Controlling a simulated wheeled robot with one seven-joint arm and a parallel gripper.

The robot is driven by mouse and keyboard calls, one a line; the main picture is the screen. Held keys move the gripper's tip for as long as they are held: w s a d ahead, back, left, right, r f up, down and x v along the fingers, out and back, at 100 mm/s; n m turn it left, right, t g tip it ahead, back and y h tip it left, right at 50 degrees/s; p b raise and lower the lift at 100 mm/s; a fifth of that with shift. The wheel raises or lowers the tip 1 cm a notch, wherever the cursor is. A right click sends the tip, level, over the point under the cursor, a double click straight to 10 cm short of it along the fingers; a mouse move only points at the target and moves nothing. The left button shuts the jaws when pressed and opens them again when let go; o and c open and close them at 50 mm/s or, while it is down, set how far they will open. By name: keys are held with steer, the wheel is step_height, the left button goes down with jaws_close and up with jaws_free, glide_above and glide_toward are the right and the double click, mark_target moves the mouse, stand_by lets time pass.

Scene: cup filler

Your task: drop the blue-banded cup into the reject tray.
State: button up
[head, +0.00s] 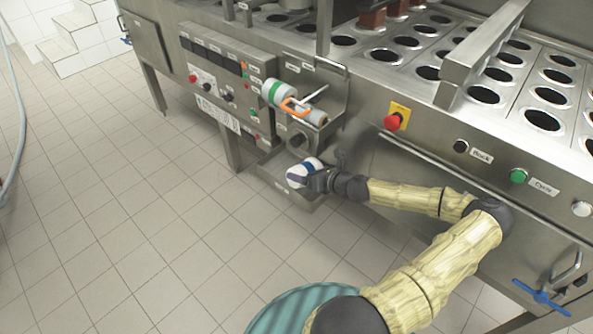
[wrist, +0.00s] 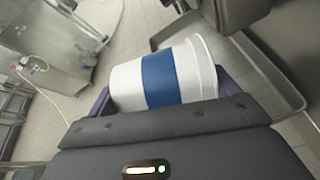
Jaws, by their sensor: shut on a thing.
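The blue-banded cup (wrist: 163,78) is white with a blue band and lies sideways between the fingers of my gripper (wrist: 165,95), which is shut on it. In the head view the cup (head: 297,176) is at the end of my arm, and my gripper (head: 308,175) holds it over the reject tray (head: 287,196). The tray is a metal tray low at the machine's side. In the wrist view the tray (wrist: 262,80) shows behind and right of the cup. The cup hides part of the tray, so its inside is only partly visible.
The control panel (head: 212,72) stands to the left. The machine deck with round holes (head: 485,95) is at the right. The tiled floor (head: 130,210) at left is clear.

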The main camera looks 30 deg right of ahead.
steer(key=shift+w+a, duration=0.2)
steer(key=shift+w, duration=0.15)
steer(key=b+x, duration=0.1)
steer(key=x, duration=0.2)
steer(key=shift+w, duration=0.25)
steer(key=shift+f, duration=0.2)
steer(key=shift+f, duration=0.65)
steer(key=o, duration=0.8)
steer(key=shift+c, duration=0.2)
